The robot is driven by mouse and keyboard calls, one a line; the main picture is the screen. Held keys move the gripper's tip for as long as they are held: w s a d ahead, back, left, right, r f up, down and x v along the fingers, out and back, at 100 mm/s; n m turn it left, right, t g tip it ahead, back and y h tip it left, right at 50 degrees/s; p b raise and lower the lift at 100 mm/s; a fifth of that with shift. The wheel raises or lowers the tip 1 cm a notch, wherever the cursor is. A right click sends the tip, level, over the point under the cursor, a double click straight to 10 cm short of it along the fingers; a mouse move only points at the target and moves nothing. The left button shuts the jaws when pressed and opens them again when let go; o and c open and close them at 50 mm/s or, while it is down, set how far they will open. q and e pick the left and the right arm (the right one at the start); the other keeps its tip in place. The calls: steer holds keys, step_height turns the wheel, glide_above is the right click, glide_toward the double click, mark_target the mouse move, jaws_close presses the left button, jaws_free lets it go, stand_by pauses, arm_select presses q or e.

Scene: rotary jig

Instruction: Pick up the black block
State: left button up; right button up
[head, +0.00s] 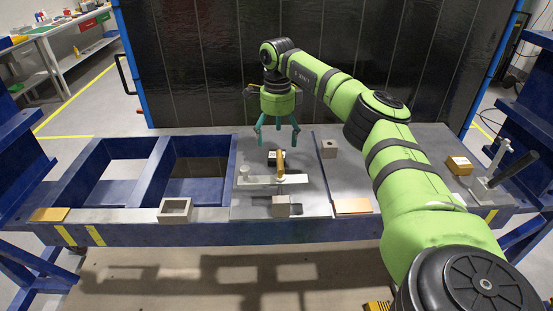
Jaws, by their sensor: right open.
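A small dark block (272,157), which looks like the black block, sits on the grey plate of the jig, beside a yellow upright piece (281,163) that partly covers it. My right gripper (277,141) has teal fingers spread apart and points down. It hangs just above and behind the dark block in the picture, empty; the exact height gap cannot be told. My left gripper is not in view.
A light bar (258,180) with a round knob and a grey block (281,206) stand in front. A holed block (329,148), an orange plate (352,206), a square grey frame (175,210) and a toggle clamp (491,180) share the blue jig (215,236). A dark panel (200,70) stands behind.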

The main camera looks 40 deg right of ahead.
steer(key=shift+d+f+p, duration=0.1)
steer(key=shift+f+p, duration=0.5)
steer(key=shift+f, duration=0.35)
steer(key=shift+w+d+f+p, duration=0.1)
steer(key=shift+w+f+p, duration=0.1)
steer(key=shift+f+p, duration=0.45)
step_height(320, 180, down, 2)
steer(key=shift+w+f, duration=0.1)
steer(key=shift+f, duration=0.45)
steer(key=c, duration=1.6)
steer(key=shift+c, duration=0.5)
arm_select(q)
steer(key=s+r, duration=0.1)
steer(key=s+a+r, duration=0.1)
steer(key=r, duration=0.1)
arm_select(e)
steer(key=shift+r, duration=0.1)
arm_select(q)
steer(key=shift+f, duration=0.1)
arm_select(e)
steer(key=shift+r, duration=0.1)
